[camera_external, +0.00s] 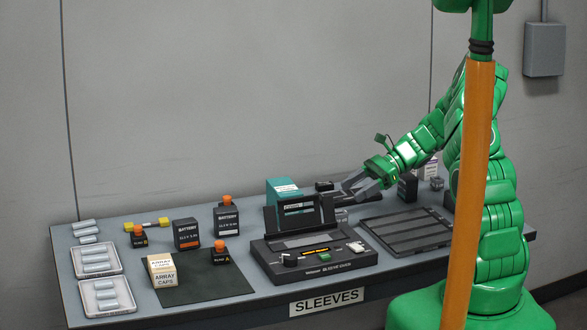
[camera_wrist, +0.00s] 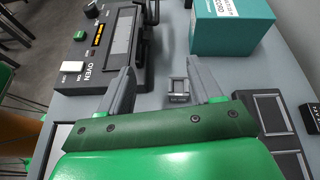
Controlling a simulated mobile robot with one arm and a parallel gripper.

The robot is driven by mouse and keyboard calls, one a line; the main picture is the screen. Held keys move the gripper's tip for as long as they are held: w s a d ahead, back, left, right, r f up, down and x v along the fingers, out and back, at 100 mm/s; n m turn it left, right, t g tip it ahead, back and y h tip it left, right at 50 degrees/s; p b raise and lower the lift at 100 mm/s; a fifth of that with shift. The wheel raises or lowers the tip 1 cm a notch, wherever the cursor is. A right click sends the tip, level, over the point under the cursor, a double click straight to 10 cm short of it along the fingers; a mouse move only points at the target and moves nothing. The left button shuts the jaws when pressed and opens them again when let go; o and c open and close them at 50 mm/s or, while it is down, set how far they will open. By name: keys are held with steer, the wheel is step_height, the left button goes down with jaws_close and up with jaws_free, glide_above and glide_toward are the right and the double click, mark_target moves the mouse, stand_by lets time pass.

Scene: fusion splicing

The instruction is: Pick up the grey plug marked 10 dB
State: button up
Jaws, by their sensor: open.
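No 10 dB marking can be read in either view. In the wrist view a small grey piece (camera_wrist: 178,90) lies on the table between my fingers, closer to the right one; I cannot tell whether it is the plug. My gripper (camera_external: 356,190) is open, with its grey fingers apart and reaching left over the back of the table. In the wrist view my gripper (camera_wrist: 160,70) shows nothing held, and the small grey piece is not visibly touched by either finger. A small grey block (camera_external: 437,184) stands at the back right in the external view.
The sleeve oven (camera_external: 315,268) is left of my fingers in the wrist view. A teal box (camera_external: 283,192) stands behind it. A dark slotted tray (camera_external: 405,235) lies to the right. Batteries (camera_external: 187,234) and an array caps box (camera_external: 162,270) stand on the left.

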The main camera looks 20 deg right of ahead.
mark_target(340, 213)
steer(key=d+f, duration=0.1)
steer(key=w+d+f+m, duration=0.1)
steer(key=d+f+m+t, duration=0.1)
steer(key=f, duration=0.1)
steer(key=shift+w, duration=0.35)
steer(key=shift+w+f+x, duration=0.1)
steer(key=shift+f+x, duration=0.1)
steer(key=shift+x, duration=1.75)
steer(key=shift+w+f+x, duration=0.15)
steer(key=shift+x, duration=1.8)
steer(key=shift+d, duration=0.15)
steer(key=c, duration=1)
steer(key=shift+c, duration=0.2)
